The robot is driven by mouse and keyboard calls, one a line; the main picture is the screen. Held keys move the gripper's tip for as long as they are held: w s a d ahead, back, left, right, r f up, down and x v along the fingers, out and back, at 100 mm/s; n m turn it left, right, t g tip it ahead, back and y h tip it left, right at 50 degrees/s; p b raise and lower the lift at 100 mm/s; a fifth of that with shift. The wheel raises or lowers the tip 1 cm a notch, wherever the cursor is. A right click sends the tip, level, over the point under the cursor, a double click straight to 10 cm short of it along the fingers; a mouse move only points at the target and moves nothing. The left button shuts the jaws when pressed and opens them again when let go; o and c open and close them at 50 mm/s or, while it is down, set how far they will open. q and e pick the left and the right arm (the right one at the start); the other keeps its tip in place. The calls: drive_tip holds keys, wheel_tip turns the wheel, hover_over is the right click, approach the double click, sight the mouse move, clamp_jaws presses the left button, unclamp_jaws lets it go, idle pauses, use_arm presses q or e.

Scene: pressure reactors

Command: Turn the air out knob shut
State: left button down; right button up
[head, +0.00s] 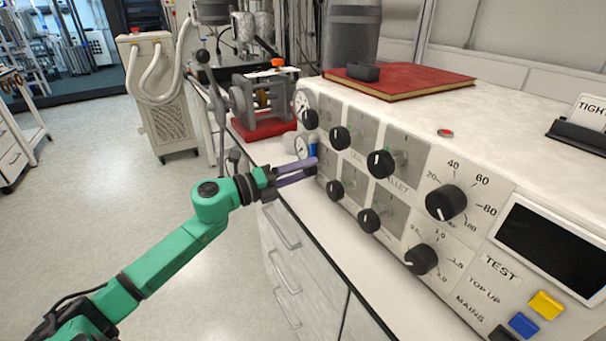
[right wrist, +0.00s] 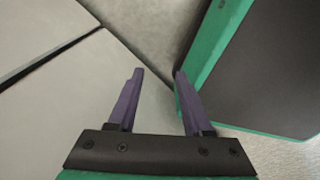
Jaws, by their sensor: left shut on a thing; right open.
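A pale control panel (head: 432,165) carries two rows of black knobs on its front. No label reading "air out" is legible. My left gripper (head: 313,168) reaches in from the left to the panel's far lower-left end. Its purple fingers are shut on a small black knob (head: 310,172), which they mostly hide; its turn angle cannot be read. In the right wrist view, my right gripper (right wrist: 158,72) is open, with nothing between its purple fingers.
Nearby knobs are the upper-left one (head: 310,119) and the lower one (head: 335,190) to the right. A blue piece (head: 313,146) sits just above my left fingers. A red book (head: 400,80) lies on top. Drawers (head: 283,240) are below.

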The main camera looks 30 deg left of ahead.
idle(0.4)
use_arm(q)
drive_tip(key=shift+c, duration=1.3)
unclamp_jaws()
drive_tip(key=b+v, duration=0.1)
drive_tip(key=v, duration=1.3)
drive_tip(key=shift+s+a, duration=0.2)
drive_tip(key=shift+s, duration=0.05)
